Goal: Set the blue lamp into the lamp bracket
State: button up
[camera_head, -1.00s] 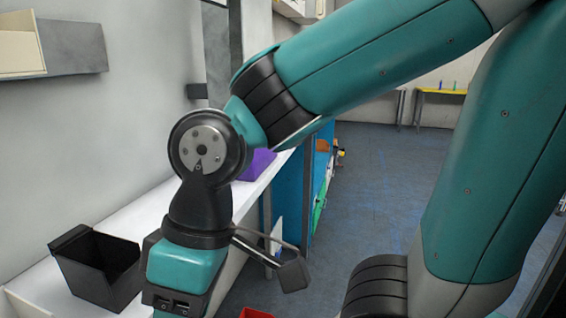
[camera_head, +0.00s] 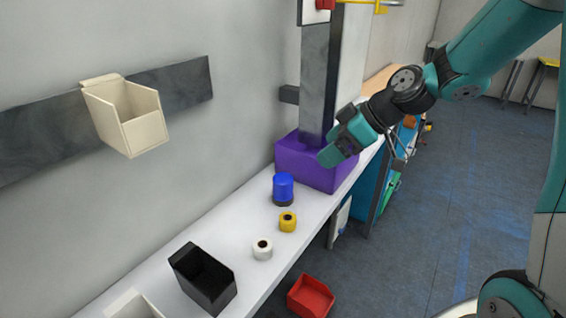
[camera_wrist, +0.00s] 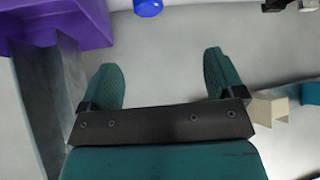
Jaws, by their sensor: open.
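The blue lamp (camera_head: 283,187), a blue dome on a dark base, stands upright on the white bench, left of the purple block. It also shows at the top edge of the wrist view (camera_wrist: 148,7). My gripper (camera_head: 330,155) is in front of the purple block, up and to the right of the lamp and apart from it. In the wrist view my gripper (camera_wrist: 160,80) has its two teal fingers wide apart with nothing between them. I cannot pick out the lamp bracket for certain.
The purple block (camera_head: 310,162) is at the foot of a grey post (camera_head: 318,85). A yellow roll (camera_head: 288,222), a white roll (camera_head: 262,250) and a black bin (camera_head: 205,280) share the bench. A cream bin (camera_head: 128,115) hangs on the wall; a red bin (camera_head: 310,297) is below the bench.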

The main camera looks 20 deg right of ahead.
jog(key=w+d, duration=0.1)
jog(key=w, duration=0.1)
jog(key=p, duration=0.3)
send_near(285, 177)
jog(key=shift+t, duration=0.3)
jog(key=x, duration=0.4)
jog(key=shift+w+a+f, duration=0.1)
jog(key=shift+a+f, duration=0.15)
jog(key=shift+a, duration=0.05)
jog(key=shift+s+f+p+x, duration=0.15)
jog(key=shift+p+x, duration=0.65)
jog(key=shift+x, duration=0.75)
jog(key=shift+s+f+p+x, duration=0.15)
jog(key=shift+p+x, duration=0.65)
jog(key=shift+x, duration=0.8)
jog(key=shift+d+r, duration=0.1)
jog(key=shift+r, duration=0.05)
jog(key=c, duration=1.1)
jog(key=shift+c, duration=0.2)
